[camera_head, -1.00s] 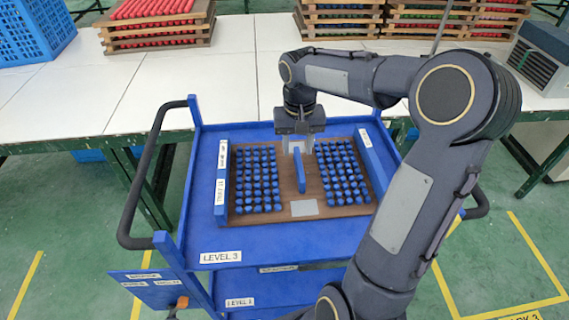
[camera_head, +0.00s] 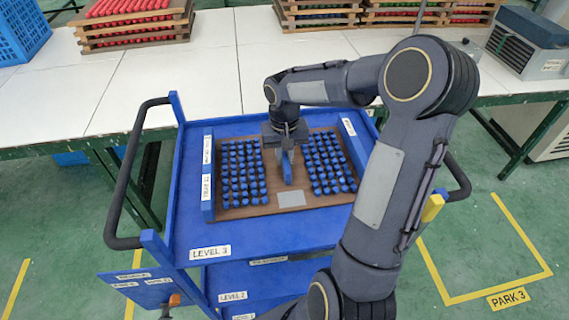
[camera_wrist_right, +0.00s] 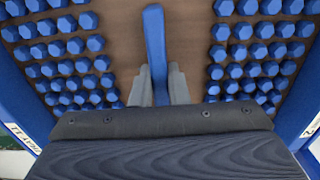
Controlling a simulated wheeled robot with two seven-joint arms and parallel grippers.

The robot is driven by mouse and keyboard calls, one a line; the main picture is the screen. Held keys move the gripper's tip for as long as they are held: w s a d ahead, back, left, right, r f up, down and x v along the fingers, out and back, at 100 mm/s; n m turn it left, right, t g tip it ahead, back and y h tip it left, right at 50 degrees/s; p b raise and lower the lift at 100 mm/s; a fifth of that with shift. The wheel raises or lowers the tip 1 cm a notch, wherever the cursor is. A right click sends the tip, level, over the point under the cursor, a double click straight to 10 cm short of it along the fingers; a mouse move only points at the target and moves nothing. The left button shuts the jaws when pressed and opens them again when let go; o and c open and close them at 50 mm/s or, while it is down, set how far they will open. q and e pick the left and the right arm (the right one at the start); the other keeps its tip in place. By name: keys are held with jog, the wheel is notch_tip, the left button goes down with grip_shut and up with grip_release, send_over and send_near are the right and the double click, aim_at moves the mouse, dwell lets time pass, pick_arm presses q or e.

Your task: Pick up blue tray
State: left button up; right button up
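The blue tray (camera_head: 255,206) has a brown base with blue pegs in two blocks, left and right. An upright blue handle bar (camera_head: 286,168) stands between the blocks; it also shows in the right wrist view (camera_wrist_right: 154,35). The tray lies on the top level of a blue cart (camera_head: 188,232). My right gripper (camera_head: 286,154) is down over the far part of the bar. In the right wrist view its two pale fingers (camera_wrist_right: 160,80) flank the bar closely, one on each side, and look shut on it. My left gripper is out of view.
Blue side strips (camera_head: 208,185) flank the tray on the cart. A dark cart handle (camera_head: 116,205) sticks out left. Behind stands a white table (camera_head: 190,85) with a red-rod stack (camera_head: 135,28), a blue crate (camera_head: 20,35) and more stacks. Green floor is open at front right.

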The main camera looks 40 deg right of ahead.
aim_at(284, 154)
grip_shut()
jog(key=shift+r, duration=0.15)
dwell(1.1)
jog(key=shift+w+r, duration=0.1)
jog(key=shift+r, duration=0.35)
notch_tip(284, 154, up, 2)
jog(key=s+r, duration=0.1)
jog(key=r, duration=0.1)
jog(key=s+a+r, duration=0.1)
jog(key=s+r, duration=0.1)
jog(key=s+a+r, duration=0.1)
jog(key=r, duration=0.1)
jog(key=shift+s+a, duration=0.15)
jog(key=shift+a, duration=0.1)
jog(key=s+a+r, duration=0.4)
jog(key=s, duration=0.4)
jog(key=shift+a+b, duration=0.3)
jog(key=shift+a, duration=0.05)
jog(key=shift+w, duration=0.1)
